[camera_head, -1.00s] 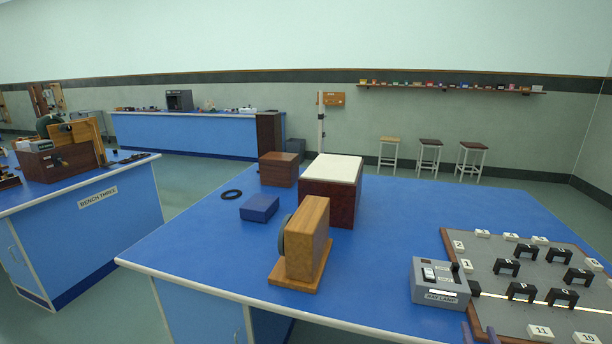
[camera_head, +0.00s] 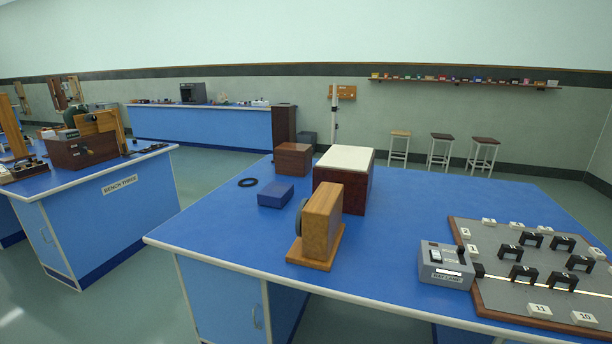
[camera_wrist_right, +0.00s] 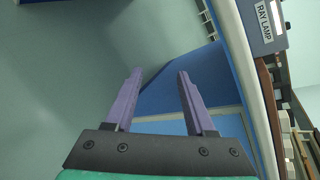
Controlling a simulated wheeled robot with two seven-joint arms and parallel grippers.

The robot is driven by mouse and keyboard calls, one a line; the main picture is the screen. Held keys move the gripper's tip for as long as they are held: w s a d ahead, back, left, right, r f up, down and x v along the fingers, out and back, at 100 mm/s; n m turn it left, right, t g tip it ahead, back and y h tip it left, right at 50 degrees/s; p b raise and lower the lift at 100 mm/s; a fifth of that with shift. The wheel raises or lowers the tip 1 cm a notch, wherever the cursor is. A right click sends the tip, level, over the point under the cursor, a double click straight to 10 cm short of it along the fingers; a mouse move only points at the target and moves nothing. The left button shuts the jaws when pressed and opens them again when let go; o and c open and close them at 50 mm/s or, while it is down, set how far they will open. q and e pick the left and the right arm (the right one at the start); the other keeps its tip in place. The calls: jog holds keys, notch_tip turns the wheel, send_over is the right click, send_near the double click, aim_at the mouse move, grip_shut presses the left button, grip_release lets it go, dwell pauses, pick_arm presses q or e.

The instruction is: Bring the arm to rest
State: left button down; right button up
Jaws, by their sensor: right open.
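My right gripper (camera_wrist_right: 157,100) shows in the right wrist view with its two purple fingers apart and nothing between them. It is beside the blue side of the bench, below the white-edged top, with the floor showing past its fingertips on the left. The grey ray lamp (camera_wrist_right: 262,22) is at the upper right of that view, apart from the fingers. Neither gripper shows in the head view.
The blue bench (camera_head: 420,215) bears a wooden block on a base (camera_head: 321,220), a white-topped box (camera_head: 345,160), a small blue box (camera_head: 275,195), a black ring (camera_head: 248,183), the ray lamp (camera_head: 445,266) and a numbered board (camera_head: 510,262). Bench three (camera_head: 110,200) stands left across open floor.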

jog(key=s+a+f+n+g+y, duration=0.1)
jog(key=s+a+f+n+g, duration=0.2)
jog(key=s+f+n, duration=0.5)
jog(key=s+a+f+n+g+y, duration=0.1)
jog(key=s+a+f+n+g, duration=0.25)
jog(key=f, duration=0.55)
jog(key=s+f+n+g, duration=0.2)
jog(key=s+f+n, duration=0.3)
jog(key=s+n, duration=0.4)
jog(key=s+f+n+g, duration=0.3)
jog(key=s+f+n, duration=0.3)
jog(key=s, duration=0.8)
jog(key=n, duration=0.3)
jog(key=shift+s+d, duration=0.35)
jog(key=shift+s, duration=0.05)
jog(key=shift+g, duration=0.25)
